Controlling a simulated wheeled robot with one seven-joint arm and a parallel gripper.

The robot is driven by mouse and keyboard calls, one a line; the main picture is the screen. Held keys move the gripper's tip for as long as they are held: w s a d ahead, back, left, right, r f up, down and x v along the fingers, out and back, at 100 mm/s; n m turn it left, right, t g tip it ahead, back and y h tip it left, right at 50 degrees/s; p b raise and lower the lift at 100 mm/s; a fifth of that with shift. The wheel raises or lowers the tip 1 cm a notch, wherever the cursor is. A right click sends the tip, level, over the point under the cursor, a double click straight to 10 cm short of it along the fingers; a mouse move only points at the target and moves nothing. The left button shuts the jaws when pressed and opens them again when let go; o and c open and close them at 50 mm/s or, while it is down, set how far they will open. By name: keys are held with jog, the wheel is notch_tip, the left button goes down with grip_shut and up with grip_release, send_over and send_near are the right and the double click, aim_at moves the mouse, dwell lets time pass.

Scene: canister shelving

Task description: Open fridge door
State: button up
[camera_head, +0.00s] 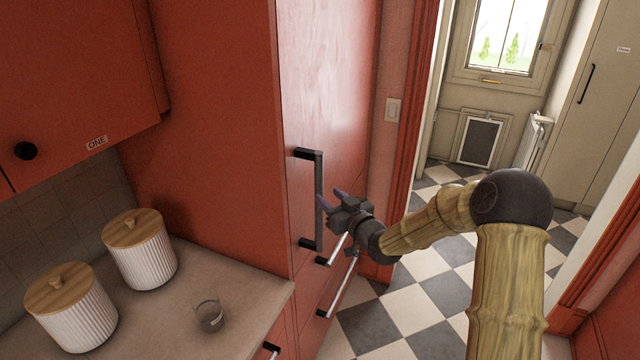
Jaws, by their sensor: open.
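The tall red fridge door (325,90) stands at the centre of the head view and looks shut. Its long black vertical handle (319,190) is fixed near the door's left edge. My gripper (334,196) is just right of the handle, with its two purple-grey fingers pointing left towards it. The fingers are apart, with nothing seen between them. I cannot tell whether a finger touches the handle.
Two lower handles (340,288) sit below the door. At left, a counter (240,290) holds two white ribbed canisters (140,258) with wooden lids and a glass (208,314). A doorway with a checkered floor (420,305) lies right, beyond my arm.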

aim_at(322, 191)
jog(key=p+x, duration=0.1)
jog(key=x, duration=0.4)
jog(key=shift+a+p, duration=0.4)
jog(key=shift+d, duration=0.1)
grip_shut()
